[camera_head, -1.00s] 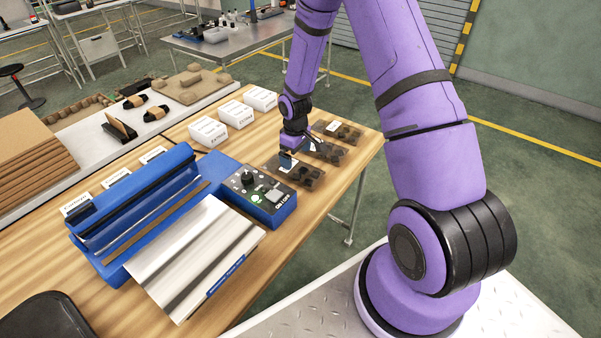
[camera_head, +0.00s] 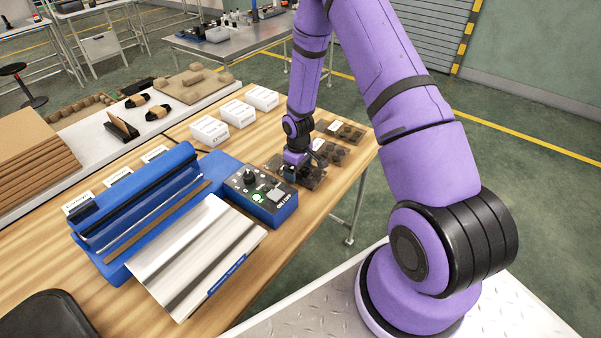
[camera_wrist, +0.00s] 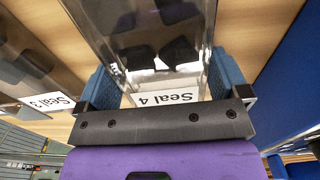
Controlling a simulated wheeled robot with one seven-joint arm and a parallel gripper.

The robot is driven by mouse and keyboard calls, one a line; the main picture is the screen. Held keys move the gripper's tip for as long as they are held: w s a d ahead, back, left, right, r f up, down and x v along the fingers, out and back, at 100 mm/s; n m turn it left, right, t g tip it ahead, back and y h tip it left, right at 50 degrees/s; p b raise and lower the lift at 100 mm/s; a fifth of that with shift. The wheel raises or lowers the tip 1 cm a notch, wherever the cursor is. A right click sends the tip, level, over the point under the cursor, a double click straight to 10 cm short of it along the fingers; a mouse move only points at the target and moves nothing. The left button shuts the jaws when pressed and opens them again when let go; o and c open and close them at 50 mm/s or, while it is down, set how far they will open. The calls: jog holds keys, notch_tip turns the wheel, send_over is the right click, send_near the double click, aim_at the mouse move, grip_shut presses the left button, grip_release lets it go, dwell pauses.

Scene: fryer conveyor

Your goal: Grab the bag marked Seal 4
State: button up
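The bag marked Seal 4 (camera_wrist: 150,45) is clear with dark pieces inside and a white label. It fills the upper middle of the wrist view. In the head view the nearest bag of the row (camera_head: 312,179) lies on the wooden table, partly hidden by my gripper (camera_head: 292,170). My gripper's blue fingers (camera_wrist: 165,85) stand wide apart in the wrist view, one on each side of the Seal 4 bag near its labelled end. A firm grip on the bag does not show.
A bag marked Seal 3 (camera_wrist: 22,78) lies close to the left in the wrist view. Two more bags (camera_head: 330,151) (camera_head: 345,130) lie behind in the head view. The blue sealing machine (camera_head: 150,200) and its control box (camera_head: 262,200) stand left of my gripper. White boxes (camera_head: 210,130) stand behind.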

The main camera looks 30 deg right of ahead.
jog(key=shift+c, duration=0.7)
jog(key=shift+r, duration=0.1)
